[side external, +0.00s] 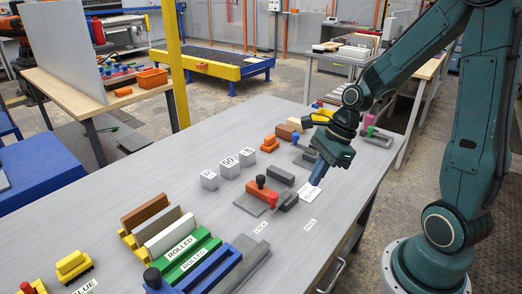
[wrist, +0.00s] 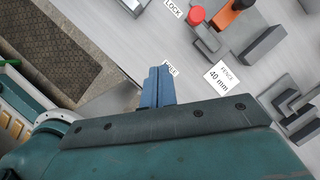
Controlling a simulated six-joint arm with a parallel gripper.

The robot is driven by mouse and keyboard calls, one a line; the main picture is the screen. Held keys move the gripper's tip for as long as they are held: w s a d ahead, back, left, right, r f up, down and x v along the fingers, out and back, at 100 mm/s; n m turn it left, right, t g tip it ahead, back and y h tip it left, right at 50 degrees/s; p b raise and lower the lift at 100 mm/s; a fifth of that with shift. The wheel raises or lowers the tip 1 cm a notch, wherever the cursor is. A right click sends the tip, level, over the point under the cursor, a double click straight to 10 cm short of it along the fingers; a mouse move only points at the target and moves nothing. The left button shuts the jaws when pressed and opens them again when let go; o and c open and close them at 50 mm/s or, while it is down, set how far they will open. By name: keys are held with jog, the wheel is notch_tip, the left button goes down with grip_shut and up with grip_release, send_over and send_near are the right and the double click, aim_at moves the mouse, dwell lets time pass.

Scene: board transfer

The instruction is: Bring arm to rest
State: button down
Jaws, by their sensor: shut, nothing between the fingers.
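My gripper (side external: 318,172) is over the right part of the grey worktable (side external: 240,125) in the side view, pointing down. Its blue fingers are together with nothing between them. In the wrist view the shut fingers (wrist: 158,86) show at the middle, in front of a small white label (wrist: 170,68) that they partly hide. A white card reading "FENCE 40 mm" (wrist: 222,77) lies to the right of the fingers there. I cannot tell the exact height of the fingertips above the table.
An orange block with dark knobs (side external: 262,190) and dark grey blocks (side external: 281,175) stand left of my gripper. White numbered cubes (side external: 229,167), green "ROLLED" bars (side external: 187,257) and a blue bar (side external: 205,270) are farther left. The table's front right strip looks clear.

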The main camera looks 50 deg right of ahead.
jog(key=shift+r, duration=0.1)
dwell(0.3)
jog(key=s+a+r+n+t+h, duration=0.1)
jog(key=s+r+n, duration=0.4)
jog(key=n, duration=0.7)
jog(key=s+a+r+n+t+h, duration=0.2)
jog(key=s+a+r+n, duration=0.2)
jog(key=r+n, duration=0.6)
jog(key=shift+s+a+n+h, duration=0.15)
jog(key=shift+s+n+h, duration=0.15)
jog(key=shift+s+n, duration=1)
jog(key=shift+w, duration=0.2)
